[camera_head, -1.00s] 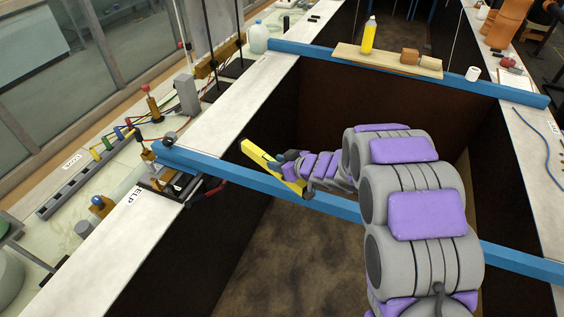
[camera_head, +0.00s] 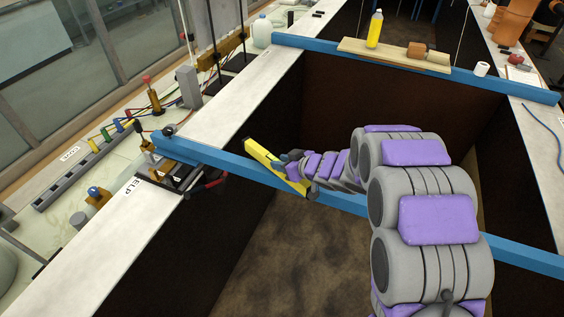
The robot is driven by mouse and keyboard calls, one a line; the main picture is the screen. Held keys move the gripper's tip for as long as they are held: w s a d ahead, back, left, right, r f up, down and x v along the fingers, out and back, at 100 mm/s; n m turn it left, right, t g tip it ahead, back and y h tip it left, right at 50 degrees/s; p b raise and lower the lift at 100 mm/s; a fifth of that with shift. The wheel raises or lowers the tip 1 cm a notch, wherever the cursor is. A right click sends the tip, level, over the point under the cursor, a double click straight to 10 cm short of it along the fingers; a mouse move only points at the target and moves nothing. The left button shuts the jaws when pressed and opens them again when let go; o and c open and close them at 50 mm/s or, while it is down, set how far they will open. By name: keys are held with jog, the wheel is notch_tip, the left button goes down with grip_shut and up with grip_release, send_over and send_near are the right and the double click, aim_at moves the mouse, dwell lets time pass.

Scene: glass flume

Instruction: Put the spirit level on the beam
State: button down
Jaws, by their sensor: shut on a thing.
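The spirit level is a yellow bar (camera_head: 262,153). My gripper (camera_head: 285,160) is shut on it near its middle. The level lies slantwise across the near blue beam (camera_head: 225,163), its upper left end beyond the beam and its lower right end over or near the beam's face. I cannot tell whether it touches the beam or hangs just above it. The beam spans the flume from the left ledge to the lower right. My arm hides part of the beam's right half.
A far blue beam (camera_head: 300,42) carries a board (camera_head: 352,48) with a yellow bottle (camera_head: 375,29) and a brown block (camera_head: 416,50). A white cup (camera_head: 481,69) stands near its right end. Cables and tools crowd the left ledge (camera_head: 120,195). The flume below is open.

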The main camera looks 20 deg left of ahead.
jog(key=shift+d+f, duration=0.1)
jog(key=shift+d, duration=0.6)
jog(key=shift+a+f, duration=0.15)
jog(key=shift+a, duration=0.05)
jog(key=c, duration=1)
grip_release()
jog(key=shift+a+f, duration=0.15)
jog(key=shift+a, duration=0.2)
jog(key=shift+o, duration=1.3)
jog(key=shift+d, duration=0.45)
jog(key=p+v, duration=0.2)
jog(key=v, duration=1.5)
jog(key=shift+p, duration=0.35)
